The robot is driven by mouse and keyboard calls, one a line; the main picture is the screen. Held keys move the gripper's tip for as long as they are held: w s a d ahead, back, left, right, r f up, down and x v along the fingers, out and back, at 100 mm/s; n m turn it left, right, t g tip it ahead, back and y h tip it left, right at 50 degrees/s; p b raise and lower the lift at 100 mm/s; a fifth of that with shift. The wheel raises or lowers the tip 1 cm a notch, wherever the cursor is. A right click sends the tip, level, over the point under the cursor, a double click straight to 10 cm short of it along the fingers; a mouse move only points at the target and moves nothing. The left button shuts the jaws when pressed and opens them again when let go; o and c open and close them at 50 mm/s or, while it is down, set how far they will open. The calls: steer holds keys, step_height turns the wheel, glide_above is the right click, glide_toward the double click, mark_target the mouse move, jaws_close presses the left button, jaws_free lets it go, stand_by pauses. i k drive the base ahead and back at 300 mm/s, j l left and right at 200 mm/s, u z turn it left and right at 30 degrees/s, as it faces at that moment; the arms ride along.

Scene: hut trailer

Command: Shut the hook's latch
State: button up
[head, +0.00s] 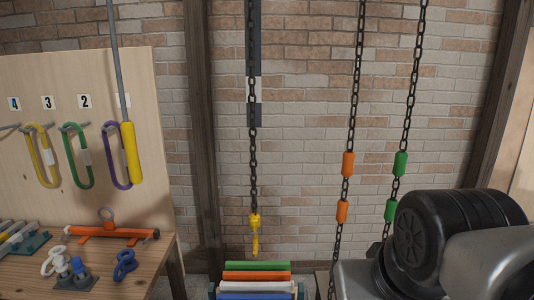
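The yellow hook (254,235) hangs at the lower end of a dark chain (252,150) in the middle of the head view. It is small here and looks nearly edge-on, so I cannot make out its latch or tell whether the latch is open or shut. The hook hangs just above a stack of coloured slabs and looks apart from them. Part of my arm fills the lower right, well to the right of the hook. My gripper is not in view.
Stacked green, orange, white and blue slabs (255,277) sit below the hook. A looped chain with orange and green sleeves (347,165) hangs between hook and arm. At left, a pegboard (100,75) holds coloured slings; a wooden bench (155,250) carries shackles and an orange beam.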

mark_target(254, 222)
steer(key=i+j, duration=0.85)
steer(key=j, duration=0.1)
